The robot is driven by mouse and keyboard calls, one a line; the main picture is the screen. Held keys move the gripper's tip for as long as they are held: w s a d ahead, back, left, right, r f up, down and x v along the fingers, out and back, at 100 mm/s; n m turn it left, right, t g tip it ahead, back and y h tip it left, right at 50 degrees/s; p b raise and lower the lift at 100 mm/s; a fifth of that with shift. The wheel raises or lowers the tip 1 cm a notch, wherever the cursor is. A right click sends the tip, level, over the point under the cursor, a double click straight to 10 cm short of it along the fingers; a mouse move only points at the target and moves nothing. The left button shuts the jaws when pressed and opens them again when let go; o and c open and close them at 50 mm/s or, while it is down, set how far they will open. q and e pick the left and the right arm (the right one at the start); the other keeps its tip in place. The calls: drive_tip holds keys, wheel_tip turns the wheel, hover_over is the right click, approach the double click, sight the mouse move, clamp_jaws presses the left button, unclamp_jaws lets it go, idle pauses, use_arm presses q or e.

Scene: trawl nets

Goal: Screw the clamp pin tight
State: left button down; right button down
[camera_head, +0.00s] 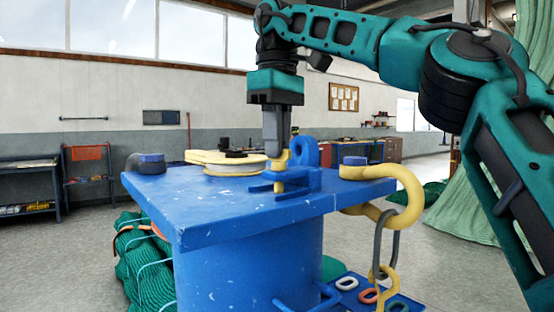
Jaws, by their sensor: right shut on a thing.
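The yellow clamp pin (281,162) stands upright at the blue clamp (298,181) on top of the blue stand. My right gripper (277,153) points straight down from above and is shut on the top of the pin. Its fingers hide much of the pin's head. The lower end of the pin shows yellow below the clamp's upper part. I cannot tell how far the pin is screwed in. My left gripper is not in view.
The blue stand (210,207) carries a pale yellow round piece (226,160) left of the clamp. A yellow hook (405,188) with a grey link (383,238) hangs at the right corner. A blue tray (402,303) with several rings lies below. Green netting (145,265) lies left.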

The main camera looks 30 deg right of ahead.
drive_tip(key=shift+m+b, duration=0.5)
drive_tip(key=shift+b, duration=0.05)
drive_tip(key=shift+r+m+b, duration=0.15)
drive_tip(key=shift+m+b, duration=0.25)
drive_tip(key=shift+b, duration=0.1)
drive_tip(key=shift+w+d, duration=0.1)
drive_tip(key=shift+r, duration=0.1)
drive_tip(key=c, duration=1.2)
unclamp_jaws()
